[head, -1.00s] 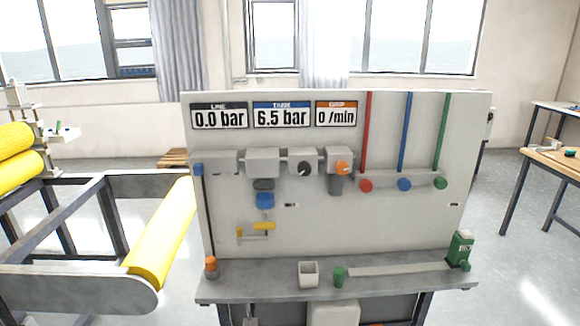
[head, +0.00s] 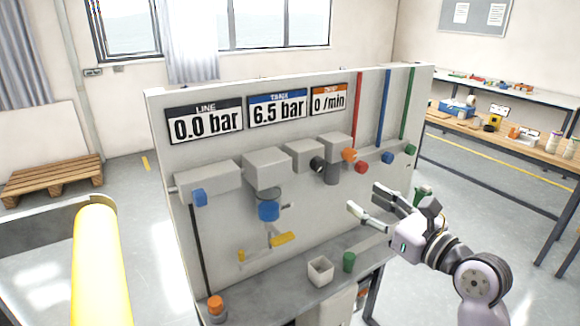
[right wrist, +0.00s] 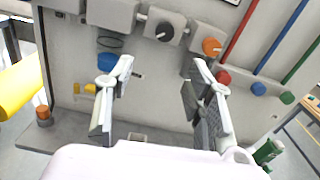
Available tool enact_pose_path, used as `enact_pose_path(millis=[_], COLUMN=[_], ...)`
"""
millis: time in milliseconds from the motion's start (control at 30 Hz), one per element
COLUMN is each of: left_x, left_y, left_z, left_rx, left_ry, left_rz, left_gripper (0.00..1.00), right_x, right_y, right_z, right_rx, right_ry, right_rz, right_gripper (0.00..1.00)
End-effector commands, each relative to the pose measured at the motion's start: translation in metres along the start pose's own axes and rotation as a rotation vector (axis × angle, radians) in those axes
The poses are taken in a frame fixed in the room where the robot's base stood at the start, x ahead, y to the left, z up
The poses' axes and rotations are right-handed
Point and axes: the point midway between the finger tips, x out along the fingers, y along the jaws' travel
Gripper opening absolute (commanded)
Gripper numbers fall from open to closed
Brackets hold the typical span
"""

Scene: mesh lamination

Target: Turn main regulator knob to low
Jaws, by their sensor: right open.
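The grey panel (head: 225,165) carries a row of grey boxes with knobs. A black round knob (head: 318,164) sits on the third box, below the displays; I take it as the regulator knob. It shows with a pale mark in the right wrist view (right wrist: 164,31). My right gripper (head: 366,198) is open and empty, in front of the panel, to the right of and below the black knob in the head view. In the wrist view the knob lies beyond and between the open fingertips (right wrist: 163,62), apart from them. My left gripper is out of view.
An orange knob (head: 349,155) sits close beside the black one, with red (head: 361,167) and blue (head: 387,158) knobs further right. A blue-bowled filter (head: 268,210) and yellow lever (head: 283,239) are at left. Displays read 0.0 bar, 6.5 bar, 0 /min.

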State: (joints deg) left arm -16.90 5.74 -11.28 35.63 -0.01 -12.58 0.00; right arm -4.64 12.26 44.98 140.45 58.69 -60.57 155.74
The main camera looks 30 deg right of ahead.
Motion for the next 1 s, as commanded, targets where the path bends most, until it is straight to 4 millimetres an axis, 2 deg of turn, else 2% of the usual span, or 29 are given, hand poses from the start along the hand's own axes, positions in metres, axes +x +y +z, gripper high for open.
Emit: enact_pose_path(millis=[167,367,467,700,833,1000], left_x=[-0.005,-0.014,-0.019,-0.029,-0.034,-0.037], left_y=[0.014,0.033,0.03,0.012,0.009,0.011], left_z=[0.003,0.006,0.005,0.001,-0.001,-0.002], left_rx=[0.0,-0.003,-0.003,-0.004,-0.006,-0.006], left_ry=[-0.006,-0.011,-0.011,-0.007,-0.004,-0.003], left_rz=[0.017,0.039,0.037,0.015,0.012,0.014], left_gripper=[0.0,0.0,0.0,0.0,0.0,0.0], right_x=[0.013,0.054,0.076,0.128,0.15,0.167], right_y=[0.001,0.002,0.001,0.001,0.002,0.002], right_z=[0.005,0.007,0.007,0.006,0.006,0.005], right_rx=[0.014,0.012,0.012,0.01,0.009,0.009], right_ry=[-0.007,-0.006,-0.006,-0.004,-0.004,-0.005], right_rz=[0.004,0.005,0.004,0.003,0.002,0.002], right_gripper=[0.48,0.48,0.48,0.48,0.48,0.48])
